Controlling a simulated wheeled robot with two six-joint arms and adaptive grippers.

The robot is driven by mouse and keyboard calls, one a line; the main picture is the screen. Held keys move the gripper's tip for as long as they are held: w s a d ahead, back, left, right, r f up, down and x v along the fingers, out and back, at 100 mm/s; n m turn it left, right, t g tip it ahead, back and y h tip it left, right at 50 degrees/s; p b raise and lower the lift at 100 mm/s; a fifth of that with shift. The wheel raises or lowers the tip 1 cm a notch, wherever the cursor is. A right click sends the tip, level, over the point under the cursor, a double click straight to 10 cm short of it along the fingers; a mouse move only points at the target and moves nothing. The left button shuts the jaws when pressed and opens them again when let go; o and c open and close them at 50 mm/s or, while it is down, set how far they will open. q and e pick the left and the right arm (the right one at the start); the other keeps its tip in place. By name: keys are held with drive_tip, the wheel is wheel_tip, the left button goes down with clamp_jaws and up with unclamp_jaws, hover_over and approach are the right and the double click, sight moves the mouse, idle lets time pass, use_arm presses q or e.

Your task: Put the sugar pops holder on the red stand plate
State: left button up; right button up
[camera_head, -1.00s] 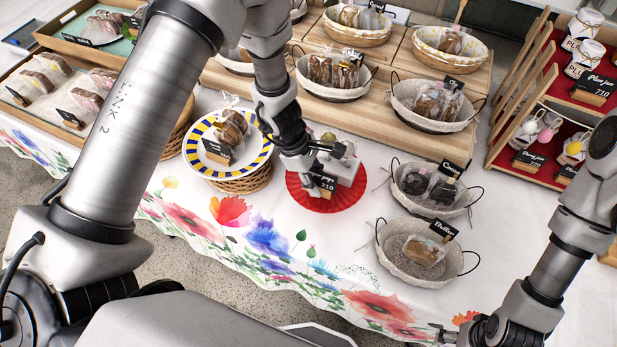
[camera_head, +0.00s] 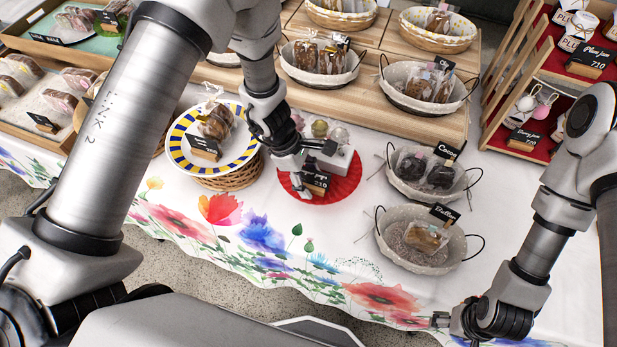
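The white sugar pops holder (camera_head: 337,160), with several round pops in its top, stands over the red stand plate (camera_head: 345,190). The plate is a round red mat on the white tablecloth. A black price card (camera_head: 317,180) sits at the holder's front left. My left gripper (camera_head: 318,158) is low at the left side of the holder, over the plate. Its fingers are small and partly hidden against the holder and card, so I cannot tell whether they grip it. My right gripper (camera_head: 440,320) is low at the bottom right, away from the holder; its finger opening is unclear.
A yellow-and-blue striped plate (camera_head: 177,150) on a wicker base stands close left of the red plate. Two lined baskets (camera_head: 455,195) (camera_head: 385,245) stand to its right. A wooden tiered stand (camera_head: 440,125) is behind. Flowered cloth in front is clear.

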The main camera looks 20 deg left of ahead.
use_arm(q)
drive_tip(key=shift+r, duration=0.45)
drive_tip(key=p+v, duration=0.2)
drive_tip(key=v, duration=1)
drive_tip(key=s+a+f+m+y, duration=0.2)
drive_tip(key=s+a+f+m, duration=0.1)
drive_tip(key=s+f+m, duration=0.5)
drive_tip(key=s+a+f+m+y, duration=0.2)
drive_tip(key=s+a+f+m, duration=0.1)
drive_tip(key=s+f+m, duration=0.6)
drive_tip(key=s+f, duration=0.2)
drive_tip(key=s, duration=0.2)
drive_tip(key=shift+a+f+y, duration=0.2)
drive_tip(key=shift+a+y, duration=0.1)
drive_tip(key=shift+a, duration=0.1)
